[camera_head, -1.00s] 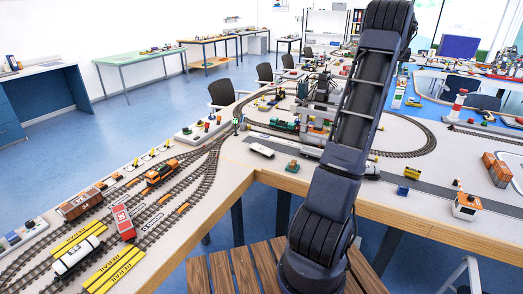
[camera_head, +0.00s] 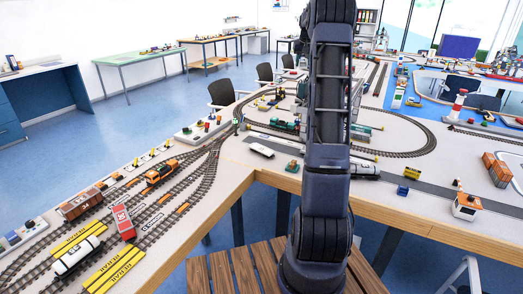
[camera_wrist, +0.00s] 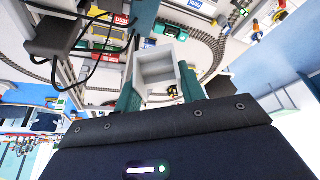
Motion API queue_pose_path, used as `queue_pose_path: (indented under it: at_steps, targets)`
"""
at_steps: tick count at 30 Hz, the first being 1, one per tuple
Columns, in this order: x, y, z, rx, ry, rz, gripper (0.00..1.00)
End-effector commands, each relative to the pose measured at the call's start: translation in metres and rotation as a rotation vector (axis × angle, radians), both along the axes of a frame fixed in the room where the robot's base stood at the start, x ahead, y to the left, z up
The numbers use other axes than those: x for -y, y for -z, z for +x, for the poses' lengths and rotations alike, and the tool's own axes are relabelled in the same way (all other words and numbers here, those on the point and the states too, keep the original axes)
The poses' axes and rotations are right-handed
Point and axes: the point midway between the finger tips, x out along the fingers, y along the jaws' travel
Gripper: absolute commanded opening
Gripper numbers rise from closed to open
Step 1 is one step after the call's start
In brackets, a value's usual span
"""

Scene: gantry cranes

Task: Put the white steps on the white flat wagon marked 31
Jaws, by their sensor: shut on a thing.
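My gripper (camera_wrist: 160,92) shows in the wrist view, its two teal fingers on either side of a pale grey-white hollow block. I take this block for the white steps (camera_wrist: 155,66); its step shape is not clear from this side. The fingers are shut on it and it is held above the layout. In the head view my arm hides the gripper and the steps. I cannot make out a white flat wagon marked 31 in either view.
A table (camera_head: 232,172) carries tracks, with a white tank wagon (camera_head: 76,257), a red wagon (camera_head: 124,222) and an orange locomotive (camera_head: 161,171) at left. A dark gantry frame with cables (camera_wrist: 60,38) is close by in the wrist view. Curved track (camera_wrist: 215,50) lies beyond the steps.

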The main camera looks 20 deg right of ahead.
Motion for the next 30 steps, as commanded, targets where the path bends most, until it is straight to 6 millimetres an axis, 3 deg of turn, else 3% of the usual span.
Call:
queue_pose_path:
  at_steps: [1,6,10,15,20,25,30]
  targets:
    - [-0.024,0.000,0.007,0.000,-0.027,0.000,0.17]
    - [-0.094,0.000,0.025,0.000,-0.103,0.000,0.17]
    - [-0.137,0.000,0.032,0.000,-0.150,-0.001,0.17]
    - [-0.178,0.000,0.037,0.000,-0.193,-0.002,0.17]
    - [-0.208,0.000,0.039,0.000,-0.225,-0.001,0.17]
    - [-0.207,0.033,0.039,-0.002,-0.223,-0.001,0.17]
    - [-0.207,0.080,0.039,-0.004,-0.224,0.000,0.17]
